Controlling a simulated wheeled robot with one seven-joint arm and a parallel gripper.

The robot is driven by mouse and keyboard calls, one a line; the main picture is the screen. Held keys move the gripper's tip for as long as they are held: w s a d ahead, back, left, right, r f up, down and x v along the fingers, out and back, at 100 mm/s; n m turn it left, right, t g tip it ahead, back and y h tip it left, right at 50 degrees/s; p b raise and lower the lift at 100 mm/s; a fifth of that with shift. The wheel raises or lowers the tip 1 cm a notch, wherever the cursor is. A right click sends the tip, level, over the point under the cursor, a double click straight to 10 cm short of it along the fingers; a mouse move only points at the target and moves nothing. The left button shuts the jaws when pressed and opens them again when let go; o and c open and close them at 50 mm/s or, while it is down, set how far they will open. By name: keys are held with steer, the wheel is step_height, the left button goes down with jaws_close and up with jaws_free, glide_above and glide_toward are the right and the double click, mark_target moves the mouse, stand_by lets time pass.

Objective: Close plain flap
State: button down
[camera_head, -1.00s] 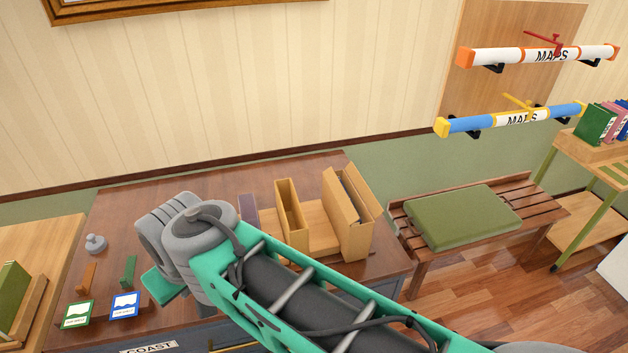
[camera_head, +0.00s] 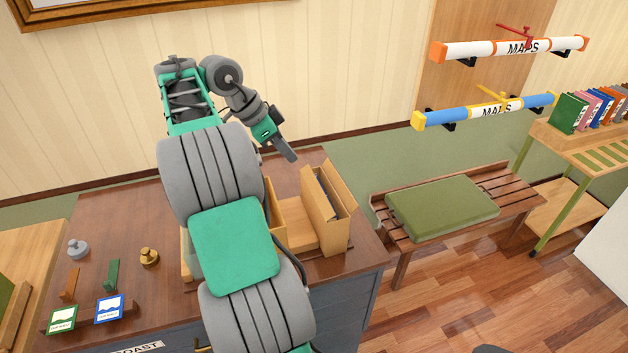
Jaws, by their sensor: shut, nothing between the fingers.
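A tan cardboard box (camera_head: 333,236) stands upright at the right end of the desk, open at the top, with dark blue contents showing inside. A plain tan flap (camera_head: 341,179) stands up and leans outward on the box's far right side. I see no marking on it. Another flap-like panel (camera_head: 310,188) rises on the box's left side. My gripper (camera_head: 290,155) is shut and empty, held just above and to the upper left of the box, apart from it and pointing down to the right.
My arm hides the middle of the desk (camera_head: 125,215) and part of a wooden holder (camera_head: 276,208) beside the box. A brass stamp (camera_head: 149,256), a grey stamp (camera_head: 77,249) and small cards stand at the left. A bench with a green cushion (camera_head: 440,208) stands right of the desk.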

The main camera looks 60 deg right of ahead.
mark_target(319, 188)
steer(key=b+x, duration=0.2)
steer(key=x, duration=1.1)
steer(key=shift+s+d, duration=0.1)
steer(key=shift+d, duration=0.05)
steer(key=shift+f, duration=0.1)
steer(key=shift+b, duration=0.4)
